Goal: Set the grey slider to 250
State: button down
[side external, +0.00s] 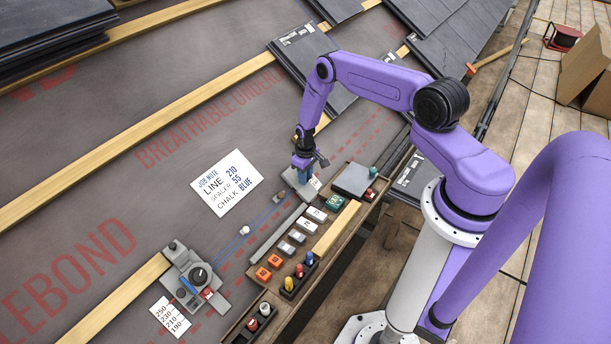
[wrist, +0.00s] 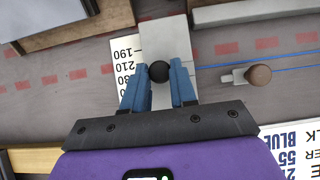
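The grey slider (wrist: 163,34) is a flat plate with a round black knob (wrist: 159,71). My gripper (wrist: 160,78) has its two blue fingers on either side of this knob, with no clear gap in the wrist view. In the side view my gripper (side external: 303,172) points down at the grey slider (side external: 293,181), near the far end of the tool rail. A white scale card (wrist: 124,62) lies beside the slider. It reads 190 and 210 in the wrist view; its lower marks are partly hidden by my left finger.
A job note (side external: 227,183) reads line 210, spacer 55, chalk blue. A knobbed tab (wrist: 257,76) sits on a blue line. A dark grey device (side external: 194,277) stands beside a second scale card (side external: 170,317). A wooden tray (side external: 236,331) with several small items runs along the right.

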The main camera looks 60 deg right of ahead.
jog(key=shift+w+r, duration=0.75)
jog(key=shift+w, duration=0.35)
jog(key=c, duration=0.9)
grip_release()
notch_tip(320, 180, up, 17)
jog(key=shift+r, duration=0.2)
